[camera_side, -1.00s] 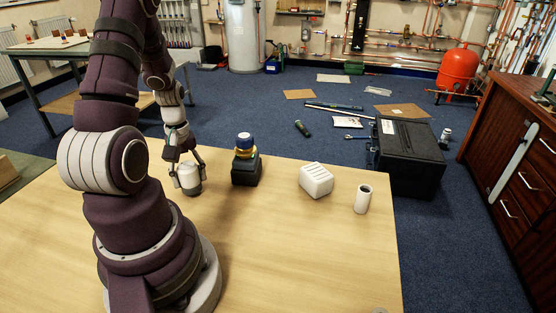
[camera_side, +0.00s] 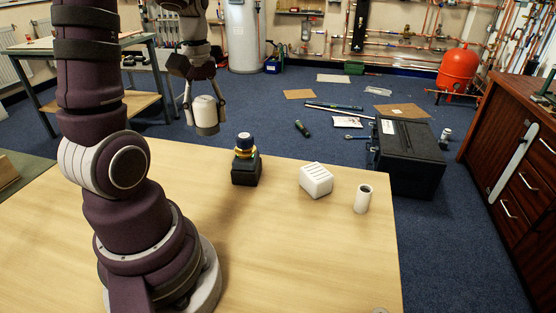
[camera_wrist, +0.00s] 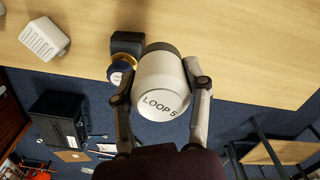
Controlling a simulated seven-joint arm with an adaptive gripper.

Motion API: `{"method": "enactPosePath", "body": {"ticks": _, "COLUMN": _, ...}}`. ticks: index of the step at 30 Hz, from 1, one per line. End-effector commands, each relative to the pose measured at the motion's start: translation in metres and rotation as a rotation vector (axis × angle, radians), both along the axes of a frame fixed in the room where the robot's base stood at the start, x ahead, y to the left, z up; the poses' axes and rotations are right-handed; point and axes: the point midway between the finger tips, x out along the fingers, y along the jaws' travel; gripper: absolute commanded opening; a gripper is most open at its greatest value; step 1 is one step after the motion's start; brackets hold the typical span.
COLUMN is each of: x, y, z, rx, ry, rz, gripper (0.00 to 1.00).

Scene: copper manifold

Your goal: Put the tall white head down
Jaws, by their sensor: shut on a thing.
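The tall white head (camera_side: 205,113) is a white cylinder with a grey band at its lower end. My gripper (camera_side: 204,108) is shut on it and holds it upright, raised clear of the table. In the wrist view the head (camera_wrist: 161,84) sits between the two fingers of my gripper (camera_wrist: 160,90), and its end reads "LOOP 5". The wooden table (camera_side: 290,240) lies below and nearer the side camera.
A dark block with a yellow and blue top (camera_side: 245,165) stands on the table near its far edge. To its right are a white slotted block (camera_side: 316,180) and a white hollow tube (camera_side: 362,199). The front of the table is clear. A black case (camera_side: 408,155) is on the floor.

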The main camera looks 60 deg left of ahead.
Motion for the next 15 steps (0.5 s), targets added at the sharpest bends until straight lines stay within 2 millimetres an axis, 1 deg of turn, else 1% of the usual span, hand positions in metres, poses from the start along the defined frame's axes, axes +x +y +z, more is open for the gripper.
{"method": "enactPosePath", "body": {"ticks": 1, "x": 0.013, "y": -0.008, "z": 0.0, "rx": 0.003, "ry": 0.001, "rz": -0.061, "gripper": 0.08}}
{"method": "enactPosePath", "body": {"ticks": 2, "x": 0.021, "y": -0.013, "z": 0.0, "rx": 0.004, "ry": 0.003, "rz": -0.099, "gripper": 0.08}}
{"method": "enactPosePath", "body": {"ticks": 5, "x": 0.051, "y": -0.038, "z": 0.001, "rx": 0.008, "ry": 0.004, "rz": -0.246, "gripper": 0.08}}
{"method": "enactPosePath", "body": {"ticks": 6, "x": 0.064, "y": -0.052, "z": 0.001, "rx": 0.008, "ry": 0.005, "rz": -0.313, "gripper": 0.08}}
{"method": "enactPosePath", "body": {"ticks": 8, "x": 0.082, "y": -0.076, "z": 0.001, "rx": 0.01, "ry": 0.005, "rz": -0.423, "gripper": 0.08}}
{"method": "enactPosePath", "body": {"ticks": 9, "x": 0.093, "y": -0.094, "z": 0.001, "rx": 0.01, "ry": 0.005, "rz": -0.499, "gripper": 0.08}}
{"method": "enactPosePath", "body": {"ticks": 11, "x": 0.107, "y": -0.123, "z": 0.0, "rx": 0.009, "ry": 0.004, "rz": -0.61, "gripper": 0.08}}
{"method": "enactPosePath", "body": {"ticks": 12, "x": 0.114, "y": -0.143, "z": 0.0, "rx": 0.008, "ry": 0.003, "rz": -0.682, "gripper": 0.08}}
{"method": "enactPosePath", "body": {"ticks": 14, "x": 0.121, "y": -0.171, "z": 0.0, "rx": 0.006, "ry": 0.001, "rz": -0.779, "gripper": 0.08}}
{"method": "enactPosePath", "body": {"ticks": 15, "x": 0.123, "y": -0.188, "z": 0.0, "rx": 0.004, "ry": 0.0, "rz": -0.836, "gripper": 0.08}}
